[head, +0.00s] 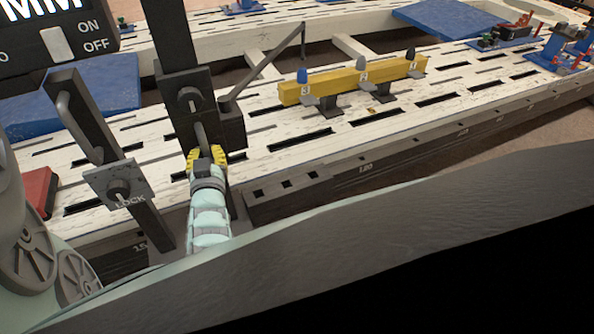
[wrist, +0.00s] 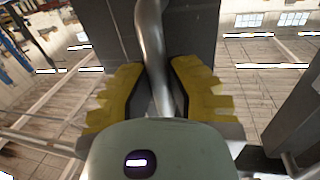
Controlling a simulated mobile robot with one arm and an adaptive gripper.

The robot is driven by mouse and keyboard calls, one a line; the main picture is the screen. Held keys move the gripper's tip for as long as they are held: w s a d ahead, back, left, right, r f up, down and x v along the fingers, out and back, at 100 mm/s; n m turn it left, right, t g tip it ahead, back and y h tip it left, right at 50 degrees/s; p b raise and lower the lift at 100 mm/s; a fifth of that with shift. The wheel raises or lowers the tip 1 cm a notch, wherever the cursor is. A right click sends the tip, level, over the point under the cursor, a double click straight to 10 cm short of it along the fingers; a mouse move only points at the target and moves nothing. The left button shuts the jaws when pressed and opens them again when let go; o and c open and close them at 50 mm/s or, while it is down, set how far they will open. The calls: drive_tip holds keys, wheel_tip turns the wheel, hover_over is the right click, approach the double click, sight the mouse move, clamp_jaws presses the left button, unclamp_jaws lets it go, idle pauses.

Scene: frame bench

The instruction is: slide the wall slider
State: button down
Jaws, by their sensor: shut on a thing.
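My gripper (head: 205,158) has yellow ribbed finger pads and is at this handle. In the wrist view the grey metal handle (wrist: 151,40) runs down between the two yellow pads of my gripper (wrist: 155,82). The gripper is shut on the handle. The lower end of the handle is hidden behind the gripper body.
A dark post with its own handle (head: 77,125) and a LOCK plate (head: 120,190) stands close at left. A yellow numbered bar (head: 345,80) sits on the white slotted bench (head: 400,125) at right. A dark ON/OFF box (head: 60,30) is at upper left.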

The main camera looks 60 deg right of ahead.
sight(200, 117)
wheel_tip(200, 117, up, 8)
drive_tip(key=p, duration=0.6)
drive_tip(key=shift+d+f, duration=0.1)
drive_tip(key=shift+f, duration=0.15)
drive_tip(key=shift+f, duration=0.1)
drive_tip(key=c, duration=0.9)
unclamp_jaws()
drive_tip(key=v, duration=1.2)
